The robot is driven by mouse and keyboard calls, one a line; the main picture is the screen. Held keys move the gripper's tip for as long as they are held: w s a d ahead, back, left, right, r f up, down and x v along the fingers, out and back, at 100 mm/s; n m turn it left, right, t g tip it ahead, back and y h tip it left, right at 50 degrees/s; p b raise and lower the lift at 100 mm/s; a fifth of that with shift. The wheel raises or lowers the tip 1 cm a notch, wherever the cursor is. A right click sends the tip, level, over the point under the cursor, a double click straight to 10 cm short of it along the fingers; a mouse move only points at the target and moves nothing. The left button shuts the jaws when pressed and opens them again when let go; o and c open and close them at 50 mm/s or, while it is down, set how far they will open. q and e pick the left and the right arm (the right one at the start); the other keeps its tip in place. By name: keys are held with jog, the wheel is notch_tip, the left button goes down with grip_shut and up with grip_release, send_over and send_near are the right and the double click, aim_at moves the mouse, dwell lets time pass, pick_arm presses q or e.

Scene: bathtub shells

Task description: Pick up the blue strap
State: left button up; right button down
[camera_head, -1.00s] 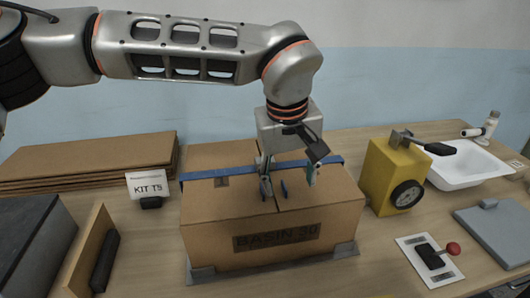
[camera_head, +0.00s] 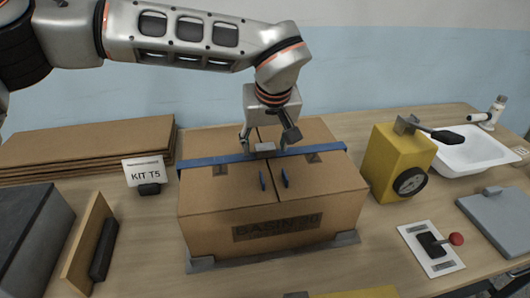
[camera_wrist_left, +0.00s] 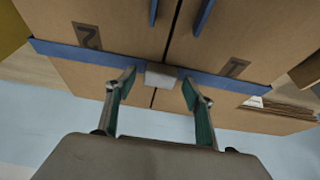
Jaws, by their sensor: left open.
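In the left wrist view the strap (camera_wrist_left: 235,83) crosses the picture and the buckle (camera_wrist_left: 161,76) sits between the open fingers (camera_wrist_left: 158,90). I cannot tell whether the fingertips touch the strap. My right gripper is not in view.
Two short blue tabs (camera_head: 284,178) stand on the box top. A yellow dispenser-like block (camera_head: 395,160) with a dial stands to the right, near a white basin (camera_head: 470,155). A KIT T5 sign (camera_head: 144,170) and flat cardboard (camera_head: 85,145) are on the left.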

pick_arm(q)
jog(key=c, duration=1.2)
jog(key=shift+c, duration=0.2)
